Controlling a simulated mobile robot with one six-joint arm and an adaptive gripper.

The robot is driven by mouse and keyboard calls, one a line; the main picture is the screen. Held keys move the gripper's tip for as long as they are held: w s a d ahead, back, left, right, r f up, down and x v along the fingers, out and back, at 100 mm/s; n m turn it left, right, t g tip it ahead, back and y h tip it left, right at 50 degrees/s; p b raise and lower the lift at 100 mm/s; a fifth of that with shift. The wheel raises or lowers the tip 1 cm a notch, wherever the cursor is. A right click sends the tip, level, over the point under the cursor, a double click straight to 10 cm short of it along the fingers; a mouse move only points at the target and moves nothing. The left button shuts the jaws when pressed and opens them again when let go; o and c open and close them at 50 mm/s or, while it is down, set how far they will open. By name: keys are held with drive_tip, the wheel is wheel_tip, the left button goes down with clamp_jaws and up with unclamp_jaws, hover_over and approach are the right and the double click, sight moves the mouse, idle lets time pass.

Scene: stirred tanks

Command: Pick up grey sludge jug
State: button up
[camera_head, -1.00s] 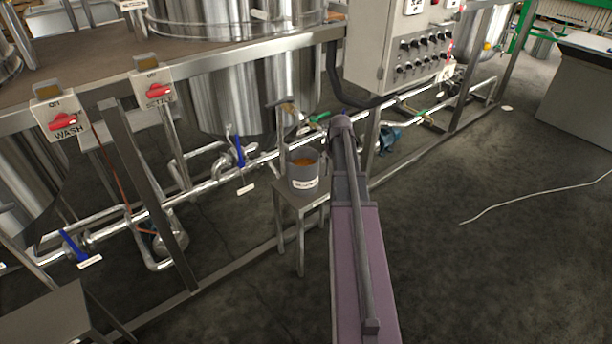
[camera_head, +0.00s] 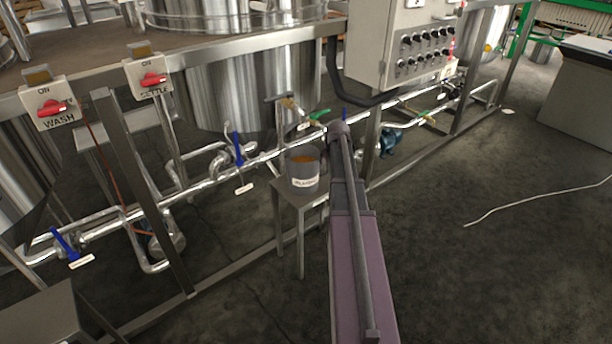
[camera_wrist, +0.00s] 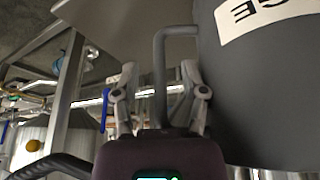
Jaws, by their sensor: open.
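The grey sludge jug (camera_head: 304,178) stands upright on a small metal stand (camera_head: 287,192) in the head view. It has a white label and orange-brown contents. In the wrist view the jug's dark grey body (camera_wrist: 262,85) fills the right side, with part of the label upside down. Its bent grey handle (camera_wrist: 160,48) comes down between the two fingers of my gripper (camera_wrist: 158,82). The gripper is open, with one finger on each side of the handle and gaps visible. In the head view my arm hides the gripper.
A pipe run with blue-handled valves (camera_head: 238,150) passes behind the stand. A tap (camera_head: 288,104) sits above and behind the jug. A steel tank (camera_head: 250,85) and a control box (camera_head: 395,45) stand above.

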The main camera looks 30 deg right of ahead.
idle(0.4)
clamp_jaws()
drive_tip(key=shift+r, duration=0.2)
idle(0.3)
drive_tip(key=shift+r+p, duration=1.5)
drive_tip(key=shift+p, duration=0.25)
drive_tip(key=shift+a+r, duration=0.1)
drive_tip(key=shift+r, duration=0.1)
drive_tip(key=s+a+r+p, duration=0.1)
drive_tip(key=s+a, duration=0.8)
drive_tip(key=s, duration=0.4)
drive_tip(key=shift+r, duration=0.1)
